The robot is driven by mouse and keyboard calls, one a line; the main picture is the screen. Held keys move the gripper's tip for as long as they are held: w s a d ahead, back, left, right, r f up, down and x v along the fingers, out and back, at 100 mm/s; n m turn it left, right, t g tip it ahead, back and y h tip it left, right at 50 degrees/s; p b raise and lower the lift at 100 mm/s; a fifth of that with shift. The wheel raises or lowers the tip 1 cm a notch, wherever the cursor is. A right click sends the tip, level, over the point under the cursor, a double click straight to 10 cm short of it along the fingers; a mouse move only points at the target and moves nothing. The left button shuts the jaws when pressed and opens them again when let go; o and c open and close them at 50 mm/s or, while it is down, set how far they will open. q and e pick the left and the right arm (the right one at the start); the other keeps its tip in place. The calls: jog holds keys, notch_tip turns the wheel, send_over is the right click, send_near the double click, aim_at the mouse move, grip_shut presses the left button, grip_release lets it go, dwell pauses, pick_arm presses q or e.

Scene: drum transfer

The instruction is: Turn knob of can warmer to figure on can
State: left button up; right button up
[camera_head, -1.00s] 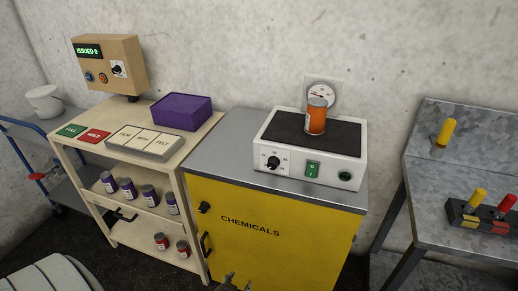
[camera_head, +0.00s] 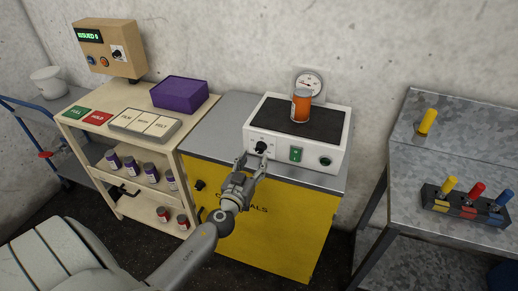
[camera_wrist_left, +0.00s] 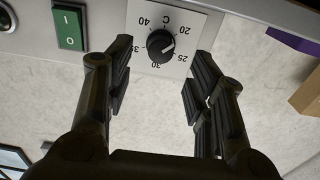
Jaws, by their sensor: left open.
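The can warmer (camera_head: 297,133) is a white box with a dark top on the yellow cabinet. Its black knob (camera_head: 261,147) is at the front left and also shows in the left wrist view (camera_wrist_left: 160,46), on a white dial with figures from about 20 to 40 and a C. The knob's white mark is too small to read surely. An orange can (camera_head: 301,106) stands upright on the warmer; its label figure is unreadable. My left gripper (camera_head: 252,161) is open in front of the dial, its fingers either side of the knob and apparently clear of it. My right gripper is out of view.
A green switch (camera_head: 296,154) and a dark round button (camera_head: 325,161) sit right of the knob. A gauge (camera_head: 308,84) is on the wall behind. A shelf cart (camera_head: 172,152) with cans stands left, a metal bench (camera_head: 400,200) right.

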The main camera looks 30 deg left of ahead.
aim_at(259, 151)
pick_arm(q)
jog(key=x, duration=0.4)
jog(key=shift+p+x, duration=0.35)
jog(key=shift+x, duration=0.55)
jog(key=c, duration=1)
jog(key=shift+c, duration=0.2)
jog(key=shift+m, duration=0.3)
